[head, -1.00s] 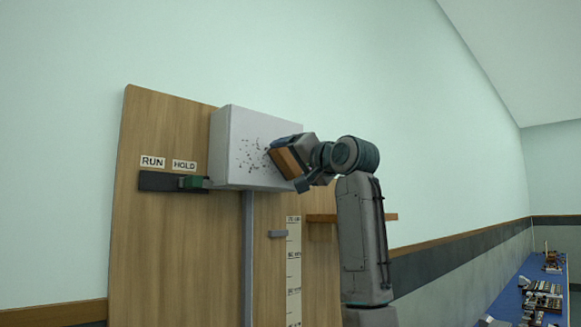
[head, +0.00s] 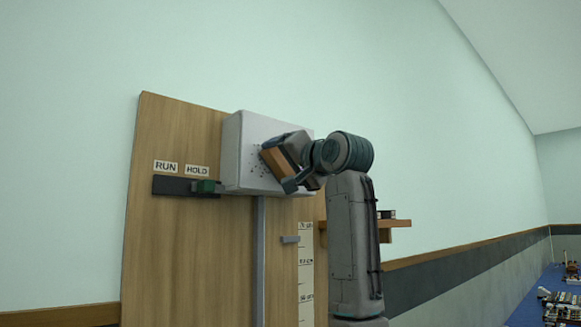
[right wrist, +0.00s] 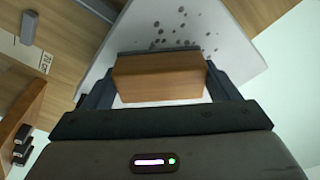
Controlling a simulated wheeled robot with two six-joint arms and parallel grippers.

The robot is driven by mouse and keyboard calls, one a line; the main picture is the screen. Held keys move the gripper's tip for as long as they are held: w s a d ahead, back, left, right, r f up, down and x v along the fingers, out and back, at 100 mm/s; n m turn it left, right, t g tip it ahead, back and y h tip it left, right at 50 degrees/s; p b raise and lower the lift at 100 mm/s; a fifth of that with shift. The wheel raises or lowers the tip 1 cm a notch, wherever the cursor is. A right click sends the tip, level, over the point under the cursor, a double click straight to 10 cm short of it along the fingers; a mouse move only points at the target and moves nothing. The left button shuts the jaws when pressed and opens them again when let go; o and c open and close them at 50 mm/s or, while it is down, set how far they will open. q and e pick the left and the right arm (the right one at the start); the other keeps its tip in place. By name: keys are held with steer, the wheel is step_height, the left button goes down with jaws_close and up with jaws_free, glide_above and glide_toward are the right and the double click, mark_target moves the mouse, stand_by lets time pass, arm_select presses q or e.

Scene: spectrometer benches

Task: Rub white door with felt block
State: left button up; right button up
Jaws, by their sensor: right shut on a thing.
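The white door (head: 240,135) is the front of a box on a wooden panel. Dark specks show on it, left of and above the felt block in the head view. In the right wrist view the door (right wrist: 215,25) carries several dark spots beyond the block. My right gripper (head: 283,170) is shut on the felt block (right wrist: 158,78), which has a wooden back and a thin dark layer on its far side. The block is at the door's face; I cannot tell whether it touches. My left gripper is not in view.
A dark slide with a green knob (head: 205,187) sits under the RUN and HOLD labels. A grey post (head: 260,260) runs down below the box. A small wooden shelf (head: 395,224) is at the right. A blue bench (head: 525,310) holds several items.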

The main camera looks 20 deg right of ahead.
mark_target(253, 152)
steer(key=shift+s+a, duration=0.25)
steer(key=shift+a, duration=0.4)
steer(key=shift+s+a, duration=0.2)
steer(key=shift+a, duration=0.45)
steer(key=shift+s+a+f+b, duration=0.1)
steer(key=shift+s+a+b, duration=0.2)
steer(key=shift+a+b, duration=0.45)
steer(key=shift+s+a, duration=0.2)
steer(key=shift+a, duration=0.35)
steer(key=shift+s+a, duration=0.15)
steer(key=shift+a, duration=0.35)
steer(key=shift+w+d+r+p, duration=0.1)
steer(key=shift+d+r+p, duration=0.1)
steer(key=shift+r+p, duration=0.65)
steer(key=shift+r, duration=0.1)
steer(key=shift+d, duration=0.15)
